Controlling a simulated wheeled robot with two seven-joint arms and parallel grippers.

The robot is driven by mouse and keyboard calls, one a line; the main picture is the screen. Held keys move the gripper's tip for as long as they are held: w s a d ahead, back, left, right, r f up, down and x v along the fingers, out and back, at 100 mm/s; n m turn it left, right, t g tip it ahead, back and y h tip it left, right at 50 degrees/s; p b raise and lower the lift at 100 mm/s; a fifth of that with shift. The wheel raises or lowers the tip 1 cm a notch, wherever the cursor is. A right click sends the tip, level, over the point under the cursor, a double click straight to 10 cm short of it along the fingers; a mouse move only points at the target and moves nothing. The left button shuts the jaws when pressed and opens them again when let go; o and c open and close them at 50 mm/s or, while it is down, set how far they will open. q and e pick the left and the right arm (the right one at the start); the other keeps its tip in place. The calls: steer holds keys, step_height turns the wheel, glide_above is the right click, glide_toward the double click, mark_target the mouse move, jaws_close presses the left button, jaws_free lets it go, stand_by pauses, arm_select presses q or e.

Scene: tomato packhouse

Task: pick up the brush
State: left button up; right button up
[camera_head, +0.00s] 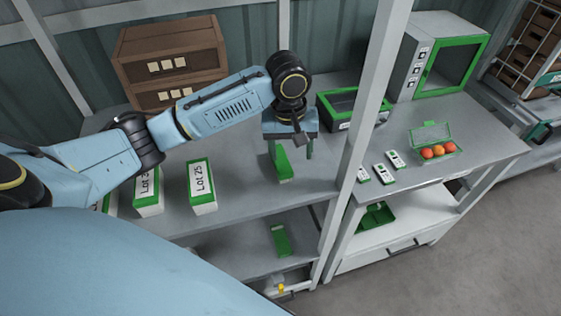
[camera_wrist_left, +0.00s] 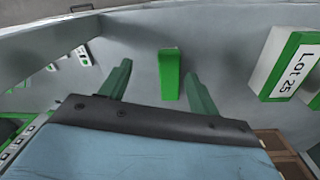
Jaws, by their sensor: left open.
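A narrow green block-shaped thing (camera_head: 283,166), which I take to be the brush, stands on the grey upper shelf. It also shows in the left wrist view (camera_wrist_left: 169,74), just beyond and between the fingertips, nearer the right one. My left gripper (camera_head: 291,152) points down over it from above. In the left wrist view the left gripper (camera_wrist_left: 158,74) has its two green fingers apart with nothing held. The fingers do not appear to touch the green thing. Bristles cannot be made out. My right gripper is not in view.
A wooden drawer unit (camera_head: 168,55) is behind. A white post (camera_head: 365,110) rises to the right of the gripper. Another green item (camera_head: 281,240) lies on the lower shelf. A green-edged bin (camera_head: 352,107) stands right.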

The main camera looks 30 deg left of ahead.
arm_select(q)
steer(key=w+a+r+n, duration=0.2)
steer(key=a+r+n, duration=0.1)
steer(key=a+r, duration=0.2)
glide_above(280, 158)
steer(key=shift+n+g+y, duration=0.3)
step_height(280, 158, down, 7)
steer(key=shift+s+a+f, duration=0.1)
steer(key=shift+s, duration=0.05)
steer(key=shift+f, duration=2.7)
steer(key=c, duration=1.1)
steer(key=shift+w+r, duration=0.1)
steer(key=shift+w, duration=0.1)
step_height(280, 158, up, 10)
